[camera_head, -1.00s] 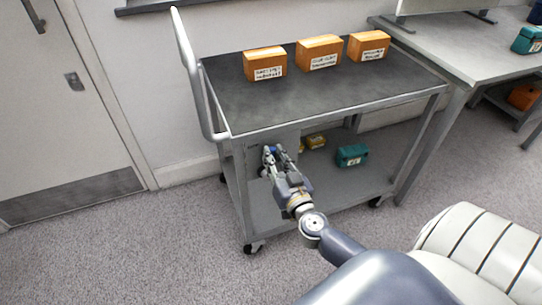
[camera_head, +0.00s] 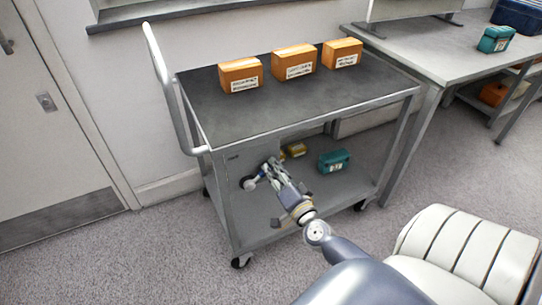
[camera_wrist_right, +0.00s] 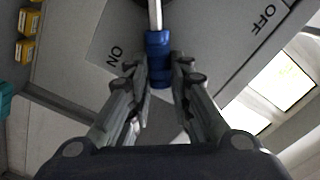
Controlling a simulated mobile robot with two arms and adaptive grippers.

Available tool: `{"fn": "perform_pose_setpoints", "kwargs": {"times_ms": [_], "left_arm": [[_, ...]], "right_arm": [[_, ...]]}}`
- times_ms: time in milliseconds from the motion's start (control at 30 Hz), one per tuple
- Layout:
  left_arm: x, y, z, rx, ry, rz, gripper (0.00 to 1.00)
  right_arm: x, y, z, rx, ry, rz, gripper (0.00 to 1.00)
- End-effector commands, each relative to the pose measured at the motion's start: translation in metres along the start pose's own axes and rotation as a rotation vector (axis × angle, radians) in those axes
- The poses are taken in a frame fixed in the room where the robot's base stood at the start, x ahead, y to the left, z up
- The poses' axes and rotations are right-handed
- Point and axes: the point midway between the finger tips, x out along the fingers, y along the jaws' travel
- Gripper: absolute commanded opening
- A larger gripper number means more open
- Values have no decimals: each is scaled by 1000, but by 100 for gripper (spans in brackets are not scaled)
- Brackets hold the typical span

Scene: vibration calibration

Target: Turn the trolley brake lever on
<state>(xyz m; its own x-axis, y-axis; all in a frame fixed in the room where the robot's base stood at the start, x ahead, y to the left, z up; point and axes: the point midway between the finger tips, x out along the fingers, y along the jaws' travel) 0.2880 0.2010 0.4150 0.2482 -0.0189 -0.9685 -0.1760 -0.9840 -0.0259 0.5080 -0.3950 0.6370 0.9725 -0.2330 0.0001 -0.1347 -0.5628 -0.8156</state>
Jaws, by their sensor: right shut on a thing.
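The trolley (camera_head: 300,117) stands ahead, with a grey panel at its left end below the top shelf. On this panel is the brake lever, whose round hub (camera_head: 250,183) shows left of my right gripper (camera_head: 268,172). In the right wrist view the lever has a metal shaft and a blue grip (camera_wrist_right: 158,60). My right gripper (camera_wrist_right: 162,85) is shut on the blue grip. An ON label (camera_wrist_right: 115,57) lies left of the lever and an OFF label (camera_wrist_right: 263,18) farther to the right. My left gripper is not in view.
Three orange boxes (camera_head: 294,62) stand on the trolley's top. A teal box (camera_head: 333,160) and a small yellow box (camera_head: 296,149) are on its lower shelf. A workbench (camera_head: 440,50) stands to the right and a door (camera_head: 45,110) to the left. The carpet in front is clear.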

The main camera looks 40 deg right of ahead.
Motion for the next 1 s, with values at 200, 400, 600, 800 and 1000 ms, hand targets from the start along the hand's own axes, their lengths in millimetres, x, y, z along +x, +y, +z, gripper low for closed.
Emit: {"fn": "perform_pose_setpoints", "kwargs": {"times_ms": [200, 400, 600, 800, 1000], "left_arm": [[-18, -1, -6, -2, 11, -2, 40], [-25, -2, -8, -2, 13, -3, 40], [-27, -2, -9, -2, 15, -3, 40], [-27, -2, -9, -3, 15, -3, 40], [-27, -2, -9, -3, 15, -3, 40]], "right_arm": [[-1, 9, 2, 77, -1, 3, 0], [-1, 11, 2, 106, -1, 3, 0], [-1, 11, 1, 113, -1, 3, 0], [-1, 11, 2, 114, -2, 4, 22], [0, 11, 1, 112, -1, 2, 40]]}}
